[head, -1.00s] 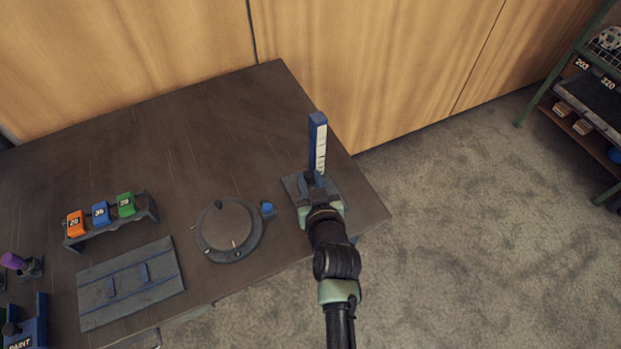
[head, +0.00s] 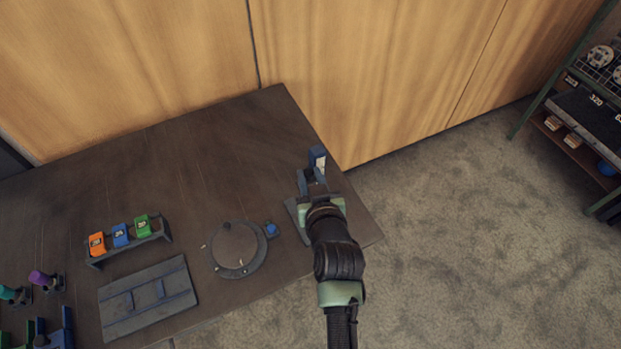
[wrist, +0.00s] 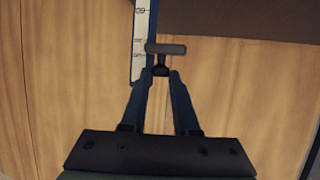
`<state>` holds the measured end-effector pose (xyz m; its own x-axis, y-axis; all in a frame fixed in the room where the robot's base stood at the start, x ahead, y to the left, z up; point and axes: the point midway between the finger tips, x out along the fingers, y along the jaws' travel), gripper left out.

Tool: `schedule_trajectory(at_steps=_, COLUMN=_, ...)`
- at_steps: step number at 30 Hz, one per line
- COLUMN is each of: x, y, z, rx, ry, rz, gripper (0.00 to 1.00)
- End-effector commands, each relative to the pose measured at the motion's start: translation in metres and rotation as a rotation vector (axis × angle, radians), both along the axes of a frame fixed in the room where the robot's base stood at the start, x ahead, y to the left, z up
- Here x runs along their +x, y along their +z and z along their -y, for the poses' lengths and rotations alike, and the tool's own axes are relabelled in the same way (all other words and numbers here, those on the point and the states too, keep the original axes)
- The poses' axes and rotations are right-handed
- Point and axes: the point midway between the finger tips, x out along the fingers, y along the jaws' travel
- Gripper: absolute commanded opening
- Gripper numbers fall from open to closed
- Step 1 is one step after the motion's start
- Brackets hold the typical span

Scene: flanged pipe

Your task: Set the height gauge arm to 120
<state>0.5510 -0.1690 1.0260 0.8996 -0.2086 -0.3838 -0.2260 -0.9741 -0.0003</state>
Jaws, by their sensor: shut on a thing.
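The height gauge stands upright at the right end of the dark table, with a blue column (head: 318,157) and a white scale on it. Its dark base (head: 293,206) is partly hidden by my arm. In the wrist view the white scale (wrist: 141,35) shows at the upper left, its markings too small to read surely. A dark T-shaped handle (wrist: 166,49) of the gauge arm lies in front of the scale. My gripper (head: 312,181) is at the column, and its fingertips (wrist: 161,76) are closed on the handle's stem.
A round dark turntable (head: 238,250) with a blue knob stands left of the gauge. A grooved plate (head: 148,297) and a rack (head: 128,240) with orange, blue and green blocks lie further left. A wooden wall is behind; a shelf (head: 590,115) stands far right.

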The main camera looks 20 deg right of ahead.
Motion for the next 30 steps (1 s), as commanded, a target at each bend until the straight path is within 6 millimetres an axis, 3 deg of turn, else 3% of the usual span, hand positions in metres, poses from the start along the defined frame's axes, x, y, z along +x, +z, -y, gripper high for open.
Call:
schedule_trajectory(at_steps=9, x=0.001, y=0.003, z=0.000, rx=-0.002, ry=-0.001, rz=0.005, gripper=0.00)
schedule_trajectory(at_steps=10, x=0.001, y=0.003, z=0.000, rx=-0.002, ry=-0.001, rz=0.005, gripper=0.31)
schedule_trajectory(at_steps=15, x=0.000, y=0.003, z=0.000, rx=-0.001, ry=-0.001, rz=0.004, gripper=0.59)
schedule_trajectory(at_steps=25, x=-0.002, y=0.002, z=0.000, rx=0.000, ry=0.000, rz=0.001, gripper=0.59)
schedule_trajectory(at_steps=30, x=-0.015, y=0.006, z=-0.003, rx=-0.001, ry=-0.001, rz=0.001, gripper=0.59)
